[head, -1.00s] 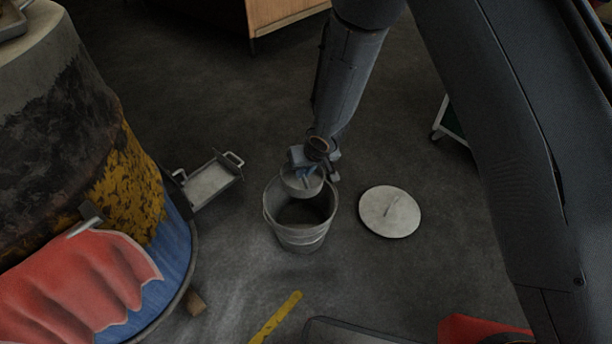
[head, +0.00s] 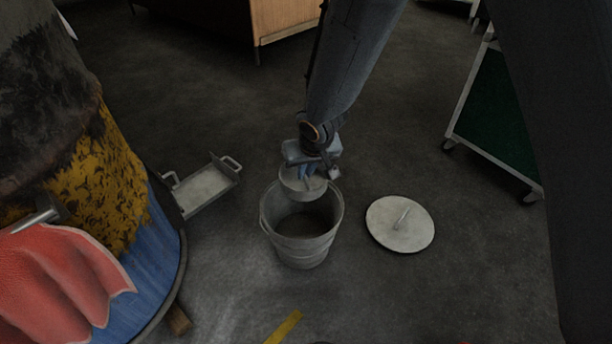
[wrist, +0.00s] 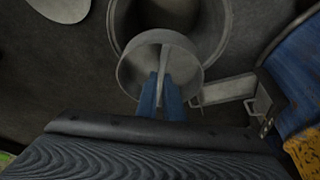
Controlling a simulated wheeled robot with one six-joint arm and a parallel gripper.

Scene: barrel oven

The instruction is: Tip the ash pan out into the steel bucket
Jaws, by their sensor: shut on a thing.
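My gripper (head: 308,172) is shut on the upright bar handle of a round, shallow grey metal pan (head: 296,188), which looks like the ash pan. In the wrist view the blue fingers pinch the bar across the pan (wrist: 142,68). The pan looks about level. The steel bucket (head: 302,250) stands upright and open on the floor. The pan is held above the bucket's far rim and overlaps part of its mouth. In the wrist view the bucket (wrist: 222,22) lies just beyond the pan. I cannot tell whether ash is in the pan.
A round lid (head: 400,224) lies flat right of the bucket. A rectangular tray with end handles (head: 203,187) sits left, beside the painted barrel oven (head: 160,235). A wooden cabinet (head: 285,20) stands behind; a green-panelled wheeled frame (head: 500,115) stands right. Floor around the bucket is mostly clear.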

